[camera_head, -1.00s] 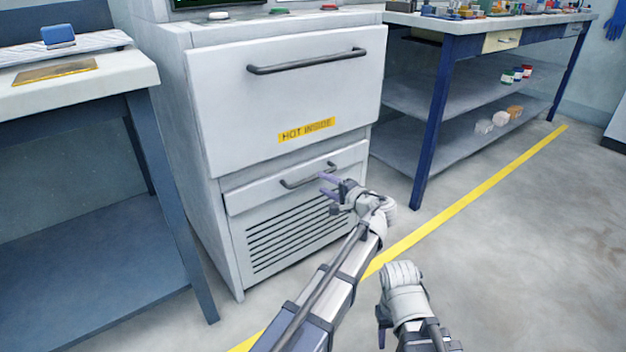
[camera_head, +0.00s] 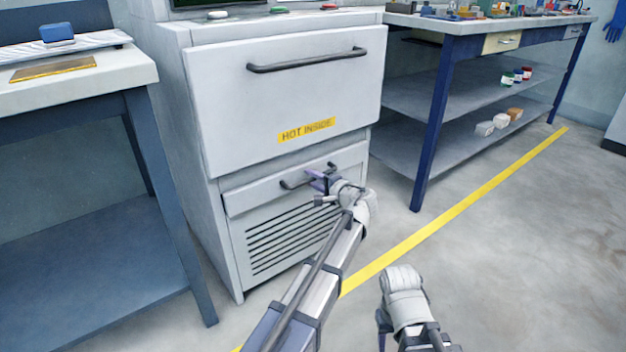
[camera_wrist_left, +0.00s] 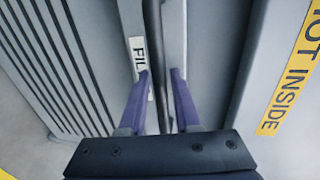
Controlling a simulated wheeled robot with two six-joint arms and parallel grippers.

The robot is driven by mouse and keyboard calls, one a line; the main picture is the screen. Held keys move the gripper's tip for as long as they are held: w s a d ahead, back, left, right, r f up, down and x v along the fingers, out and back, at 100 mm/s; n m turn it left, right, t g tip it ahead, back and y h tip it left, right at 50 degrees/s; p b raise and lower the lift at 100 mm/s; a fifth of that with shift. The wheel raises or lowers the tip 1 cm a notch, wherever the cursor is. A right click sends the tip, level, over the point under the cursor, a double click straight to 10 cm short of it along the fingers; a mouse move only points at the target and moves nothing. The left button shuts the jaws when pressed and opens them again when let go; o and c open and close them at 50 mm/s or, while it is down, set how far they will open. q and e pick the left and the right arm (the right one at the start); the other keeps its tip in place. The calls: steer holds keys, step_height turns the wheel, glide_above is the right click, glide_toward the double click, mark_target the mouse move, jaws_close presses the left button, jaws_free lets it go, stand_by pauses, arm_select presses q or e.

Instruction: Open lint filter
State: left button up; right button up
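The lint filter drawer (camera_head: 245,197) is a pale grey panel low on the cabinet, above the slatted vent, and looks closed. Its dark bar handle (camera_head: 290,186) is partly hidden behind my left gripper (camera_head: 319,182). In the left wrist view the handle (camera_wrist_left: 154,45) runs between the two purple fingers of the left gripper (camera_wrist_left: 162,95), with a gap on each side. The left gripper is open around the bar. A label (camera_wrist_left: 139,58) reading "FIL" is partly covered by a finger. My right gripper (camera_head: 382,330) hangs low, away from the cabinet; its fingers are unclear.
Above the drawer is a large door (camera_head: 270,100) with a bar handle (camera_head: 306,60) and a yellow "HOT INSIDE" label (camera_head: 307,130). A workbench (camera_head: 90,78) stands close on the left, another table (camera_head: 480,30) at the right. Floor in front is clear, with a yellow line (camera_head: 450,215).

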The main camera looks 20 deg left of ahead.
arm_select(q)
jaws_close()
stand_by(1.1)
